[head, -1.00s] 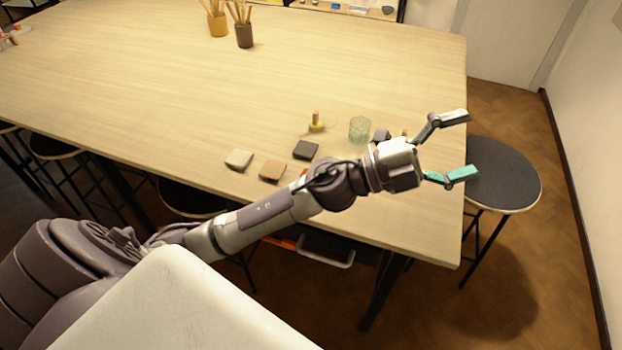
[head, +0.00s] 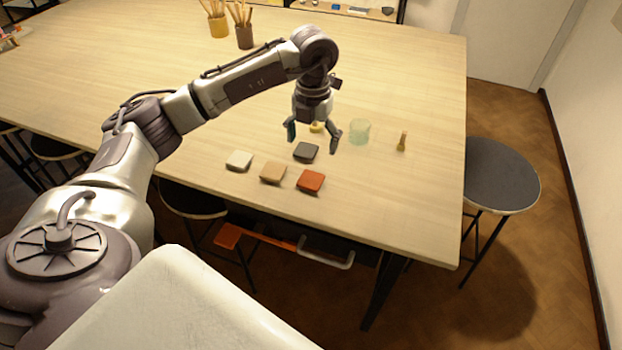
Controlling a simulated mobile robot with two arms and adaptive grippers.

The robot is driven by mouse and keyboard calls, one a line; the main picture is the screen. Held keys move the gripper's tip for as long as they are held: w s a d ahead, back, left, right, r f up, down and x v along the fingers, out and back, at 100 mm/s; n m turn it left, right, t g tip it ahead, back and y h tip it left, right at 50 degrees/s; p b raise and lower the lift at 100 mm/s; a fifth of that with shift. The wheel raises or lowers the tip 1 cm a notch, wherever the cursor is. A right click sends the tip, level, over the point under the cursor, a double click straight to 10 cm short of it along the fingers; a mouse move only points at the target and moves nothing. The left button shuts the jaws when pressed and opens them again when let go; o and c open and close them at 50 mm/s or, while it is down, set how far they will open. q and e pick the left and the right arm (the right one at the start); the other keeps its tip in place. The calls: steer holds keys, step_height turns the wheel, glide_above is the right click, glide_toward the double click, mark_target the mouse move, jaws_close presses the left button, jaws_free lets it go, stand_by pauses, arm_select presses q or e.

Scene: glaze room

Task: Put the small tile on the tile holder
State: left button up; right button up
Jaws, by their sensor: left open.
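Several small square tiles lie on the table: a cream tile (head: 239,160), a tan tile (head: 272,172), a dark grey tile (head: 305,152) and a red-orange tile (head: 310,181). They look alike in size, so I cannot tell which is the small tile. A yellow piece (head: 316,127) shows behind my left gripper, mostly hidden; I cannot tell if it is the tile holder. My left gripper (head: 312,138) is open and empty. It points down, its fingers spread in view around the far side of the dark grey tile, seemingly above the table. My right gripper is out of view.
A pale green glass (head: 359,131) and a small wooden peg-like piece (head: 402,141) stand right of the gripper. Pots with brushes (head: 218,24) stand at the back. A stool (head: 502,175) is beyond the table's right edge. Much of the table (head: 420,80) is clear.

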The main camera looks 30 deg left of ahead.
arm_select(q)
steer(key=p, duration=0.1)
glide_above(312, 178)
step_height(312, 178, down, 6)
steer(key=shift+r, duration=0.1)
steer(key=shift+f+p, duration=0.4)
steer(key=shift+p, duration=0.05)
step_height(312, 178, down, 4)
steer(key=shift+r+p, duration=0.2)
steer(key=shift+p, duration=0.65)
steer(key=shift+a+f, duration=0.1)
steer(key=shift+f, duration=0.35)
steer(key=shift+c, duration=0.2)
steer(key=c, duration=1.3)
steer(key=shift+r, duration=0.1)
steer(key=shift+c, duration=0.3)
